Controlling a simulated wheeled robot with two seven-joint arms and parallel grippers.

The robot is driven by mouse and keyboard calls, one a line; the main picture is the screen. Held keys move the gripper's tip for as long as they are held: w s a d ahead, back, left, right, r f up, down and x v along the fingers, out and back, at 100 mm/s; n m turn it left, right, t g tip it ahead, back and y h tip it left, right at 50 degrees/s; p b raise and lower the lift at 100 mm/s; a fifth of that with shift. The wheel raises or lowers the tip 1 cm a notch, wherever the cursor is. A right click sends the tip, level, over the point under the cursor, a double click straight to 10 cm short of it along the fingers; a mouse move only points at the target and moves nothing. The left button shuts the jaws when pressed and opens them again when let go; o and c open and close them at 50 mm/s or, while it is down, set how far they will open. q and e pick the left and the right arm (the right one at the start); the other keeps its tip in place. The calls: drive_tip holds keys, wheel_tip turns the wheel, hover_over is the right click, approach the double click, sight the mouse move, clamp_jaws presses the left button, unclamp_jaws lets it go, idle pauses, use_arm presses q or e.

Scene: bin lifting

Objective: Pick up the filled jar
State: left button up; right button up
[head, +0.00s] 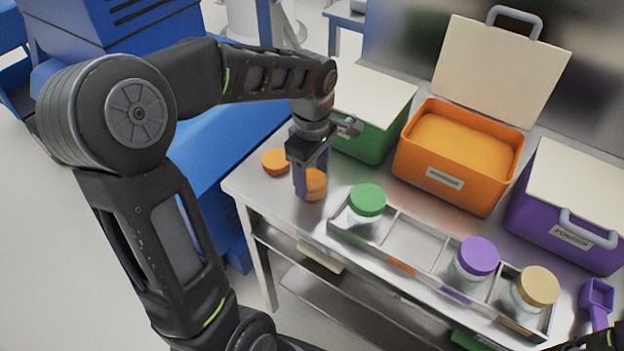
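A jar with orange content (316,184) stands near the table's left edge, partly hidden by my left gripper. My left gripper (311,177) points down at it, with one finger on its near left side and the other behind it. I cannot tell whether the fingers touch the jar. An orange lid (275,161) is on the table just left of the gripper; what is under it is not clear. The orange bin (447,193) is open, its pale lid (495,70) raised, and is full of orange material. My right gripper is not in view; only a dark arm part shows at the bottom right corner.
A divided metal tray (362,243) runs along the table's front. It holds a green-lidded jar (368,200), a purple-lidded jar (478,257) and a tan-lidded jar (537,287); the orange-labelled compartment is empty. Closed green (366,141) and purple (540,222) bins flank the orange one. A purple scoop (597,298) is at right.

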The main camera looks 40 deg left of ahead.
sight(312, 169)
use_arm(q)
drive_tip(key=c, duration=1.2)
wheel_tip(312, 169, up, 10)
drive_tip(key=shift+r, duration=0.1)
idle(0.5)
